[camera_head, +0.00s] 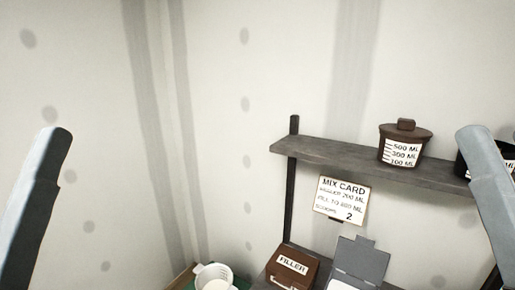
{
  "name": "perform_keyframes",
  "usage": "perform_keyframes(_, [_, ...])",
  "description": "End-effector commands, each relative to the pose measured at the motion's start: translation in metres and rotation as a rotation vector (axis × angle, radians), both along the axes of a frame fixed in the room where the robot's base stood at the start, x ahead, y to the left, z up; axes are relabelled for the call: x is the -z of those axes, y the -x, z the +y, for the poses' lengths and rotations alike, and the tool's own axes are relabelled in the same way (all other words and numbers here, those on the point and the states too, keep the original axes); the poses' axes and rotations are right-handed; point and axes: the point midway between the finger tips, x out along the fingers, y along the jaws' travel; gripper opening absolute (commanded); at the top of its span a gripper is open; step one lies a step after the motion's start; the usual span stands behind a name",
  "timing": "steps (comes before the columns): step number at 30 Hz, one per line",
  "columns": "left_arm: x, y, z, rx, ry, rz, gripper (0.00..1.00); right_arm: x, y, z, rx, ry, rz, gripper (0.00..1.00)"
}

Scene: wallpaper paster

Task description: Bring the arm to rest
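A grey-white arm link of mine (38,200) stands at the left edge, tilted, in front of the bare wall. Another arm link of mine (488,185) stands at the right edge, overlapping the right end of the shelf. Neither link appears to hold or touch anything. No gripper fingers show, so I cannot see either gripper.
A dark shelf (340,154) carries a brown lidded pot (402,158) with ML marks and a partly hidden dark container. Below are a mix card (341,200), a brown FILLER box (292,266), a grey open-lidded box (362,262) and a white bucket (213,276). The left wall is clear.

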Motion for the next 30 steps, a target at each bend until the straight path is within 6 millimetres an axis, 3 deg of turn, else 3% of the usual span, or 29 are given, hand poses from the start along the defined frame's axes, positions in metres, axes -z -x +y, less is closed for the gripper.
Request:
perform_keyframes(1, [-0.052,0.000,0.000,0.000,0.000,0.000,1.00,-0.052,0.000,0.000,0.001,0.001,0.000,0.56])
perform_keyframes(3, [-0.086,0.000,0.000,0.000,0.000,0.000,1.00,-0.085,0.000,0.000,0.001,0.000,0.000,0.56])
perform_keyframes(6, [-0.123,0.000,0.000,0.000,0.000,-0.001,1.00,-0.123,0.000,0.000,0.002,0.001,0.001,0.56])
perform_keyframes(9, [-0.145,0.000,0.000,0.000,0.000,0.000,1.00,-0.145,-0.001,0.000,0.002,0.001,0.001,0.56])
perform_keyframes(13, [-0.154,0.000,0.000,0.000,0.000,0.000,1.00,-0.153,-0.001,0.000,0.002,0.001,0.002,0.56])
perform_keyframes(30, [-0.150,0.000,0.000,0.000,0.000,0.001,1.00,-0.150,0.000,0.000,0.002,0.001,0.001,0.56])
